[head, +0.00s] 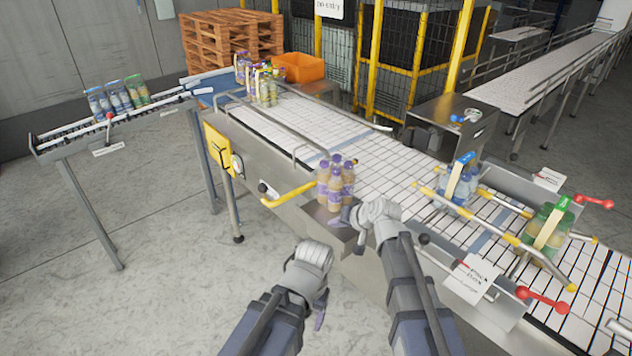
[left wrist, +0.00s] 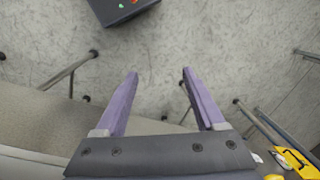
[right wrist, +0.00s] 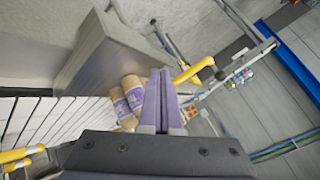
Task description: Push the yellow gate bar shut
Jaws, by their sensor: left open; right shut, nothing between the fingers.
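The yellow gate bar (head: 290,196) sticks out from the near side of the conveyor, just left of a group of purple-capped bottles (head: 335,185). The bar also shows in the right wrist view (right wrist: 194,70), beyond and right of my fingertips. My right gripper (head: 340,220) is shut and empty, in front of the bottles and to the right of the bar. I cannot tell whether its fingers touch the bottles (right wrist: 130,95). My left gripper (head: 321,312) is open and empty, low over the floor in front of the conveyor; its spread fingers show in the left wrist view (left wrist: 160,88).
The white conveyor (head: 350,130) runs from back left to front right. Bottle packs with yellow-and-red-ended bars stand at right (head: 545,235). A rack with bottles (head: 120,105) stands at left. An orange crate (head: 298,68) is at the back. The floor at left is free.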

